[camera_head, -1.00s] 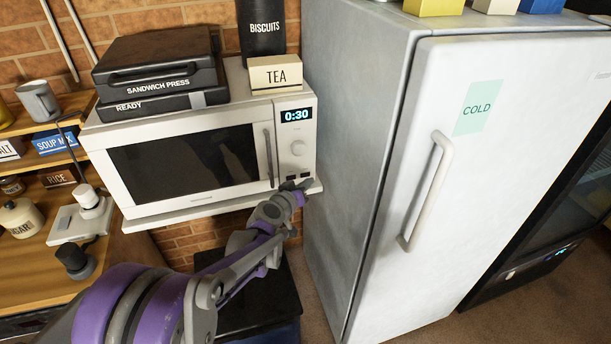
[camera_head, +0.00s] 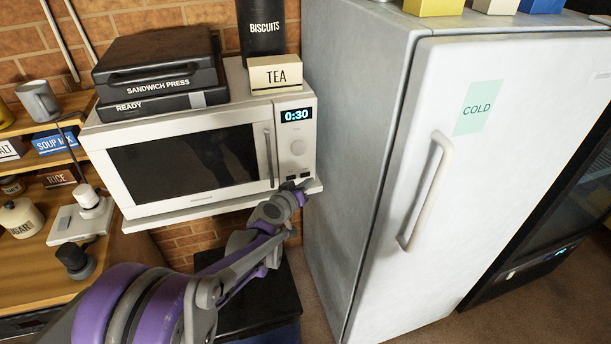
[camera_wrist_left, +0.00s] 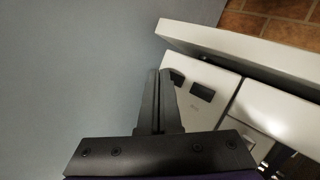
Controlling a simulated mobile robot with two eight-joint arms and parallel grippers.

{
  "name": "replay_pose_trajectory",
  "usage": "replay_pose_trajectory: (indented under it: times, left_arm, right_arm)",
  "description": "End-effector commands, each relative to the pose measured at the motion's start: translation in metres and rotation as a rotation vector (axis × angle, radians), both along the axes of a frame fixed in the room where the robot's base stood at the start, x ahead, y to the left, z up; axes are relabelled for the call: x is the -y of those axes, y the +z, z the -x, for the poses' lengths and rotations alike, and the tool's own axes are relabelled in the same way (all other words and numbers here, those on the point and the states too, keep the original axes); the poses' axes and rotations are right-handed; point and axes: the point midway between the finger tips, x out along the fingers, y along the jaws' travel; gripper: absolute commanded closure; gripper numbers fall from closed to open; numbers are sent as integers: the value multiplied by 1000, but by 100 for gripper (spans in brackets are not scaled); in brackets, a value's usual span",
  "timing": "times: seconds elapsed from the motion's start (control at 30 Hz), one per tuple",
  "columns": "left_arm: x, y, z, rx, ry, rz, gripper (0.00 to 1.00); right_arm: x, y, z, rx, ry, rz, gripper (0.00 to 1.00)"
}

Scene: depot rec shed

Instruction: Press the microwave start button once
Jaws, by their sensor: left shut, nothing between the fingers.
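The white microwave (camera_head: 222,200) stands on a shelf, its door shut and its display (camera_head: 297,115) reading 0:30. Two small dark buttons sit at the panel's bottom: a left one (camera_head: 291,178) and a right one (camera_head: 305,174). The left wrist view shows the left button (camera_wrist_left: 201,92) whole and the right button (camera_wrist_left: 177,78) partly behind a finger. My left gripper (camera_head: 304,184) is shut and empty, its fingertips (camera_wrist_left: 160,73) close beside the right button. I cannot tell whether they touch it. My right gripper is out of view.
A white fridge (camera_head: 400,262) stands close at the right of the microwave, leaving a narrow gap. A sandwich press (camera_head: 155,62) and a tea box (camera_head: 276,75) rest on top. The shelf edge (camera_head: 200,208) juts out below the panel.

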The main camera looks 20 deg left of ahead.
Motion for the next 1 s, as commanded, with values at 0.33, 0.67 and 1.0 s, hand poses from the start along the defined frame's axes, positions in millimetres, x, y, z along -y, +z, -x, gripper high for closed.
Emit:
replay_pose_trajectory:
  times: [0.33,0.67,1.0]
  left_arm:
    - [-1,0,-2,0,0,0,100]
    - [-5,0,-7,0,0,1,100]
    - [-5,0,-8,0,0,0,100]
  right_arm:
    - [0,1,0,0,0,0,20]
    - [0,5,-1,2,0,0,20]
    - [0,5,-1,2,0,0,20]
